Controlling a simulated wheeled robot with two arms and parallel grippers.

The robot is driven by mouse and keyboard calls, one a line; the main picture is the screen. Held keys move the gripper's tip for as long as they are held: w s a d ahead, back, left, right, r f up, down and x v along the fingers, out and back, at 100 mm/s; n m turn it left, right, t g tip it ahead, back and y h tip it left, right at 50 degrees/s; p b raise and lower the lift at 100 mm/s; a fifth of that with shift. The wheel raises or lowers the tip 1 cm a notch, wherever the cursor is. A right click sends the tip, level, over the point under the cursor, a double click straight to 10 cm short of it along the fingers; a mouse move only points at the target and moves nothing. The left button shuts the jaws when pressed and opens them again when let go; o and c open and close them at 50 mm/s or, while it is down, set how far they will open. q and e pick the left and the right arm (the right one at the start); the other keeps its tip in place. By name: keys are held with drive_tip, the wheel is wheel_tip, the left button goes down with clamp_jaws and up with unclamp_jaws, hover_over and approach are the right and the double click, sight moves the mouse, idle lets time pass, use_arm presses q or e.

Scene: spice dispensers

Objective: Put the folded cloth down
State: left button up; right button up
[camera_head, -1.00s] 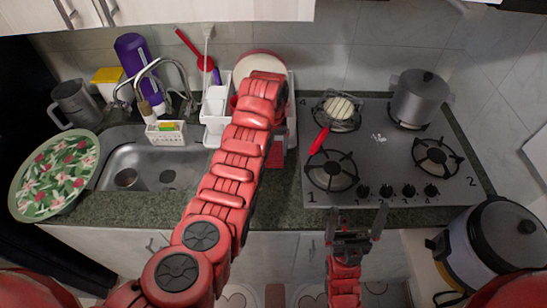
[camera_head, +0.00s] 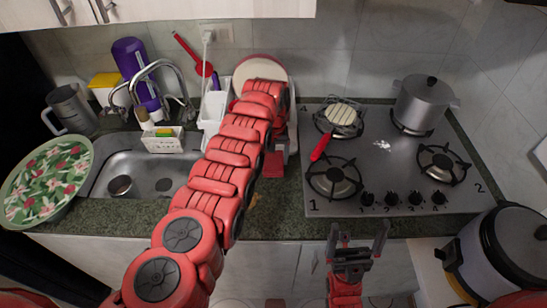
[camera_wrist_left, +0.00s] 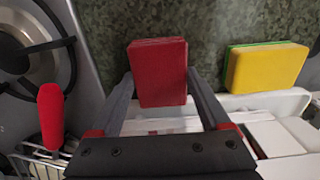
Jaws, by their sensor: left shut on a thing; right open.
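The folded cloth is a red, layered rectangular block (camera_wrist_left: 158,72), held between the two fingers of my left gripper (camera_wrist_left: 160,92) in the left wrist view. Beyond it lies the green speckled counter (camera_wrist_left: 205,20); I cannot tell whether the cloth touches it. In the head view a red piece, apparently the cloth (camera_head: 272,165), shows beside my left arm, between the dish rack and the stove. My left arm hides most of that gripper there. My right gripper (camera_head: 358,240) is open and empty in front of the counter, below the stove.
A white dish rack (camera_head: 212,108) with plates stands behind. A yellow and green sponge (camera_wrist_left: 265,68) lies on the counter near the cloth. The sink (camera_head: 145,172) is at left.

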sight(274, 160)
use_arm(q)
drive_tip(key=shift+f, duration=0.2)
drive_tip(key=o, duration=1.2)
drive_tip(key=shift+r, duration=0.1)
drive_tip(key=shift+r, duration=0.15)
wheel_tip(274, 160, up, 12)
drive_tip(key=b, duration=0.3)
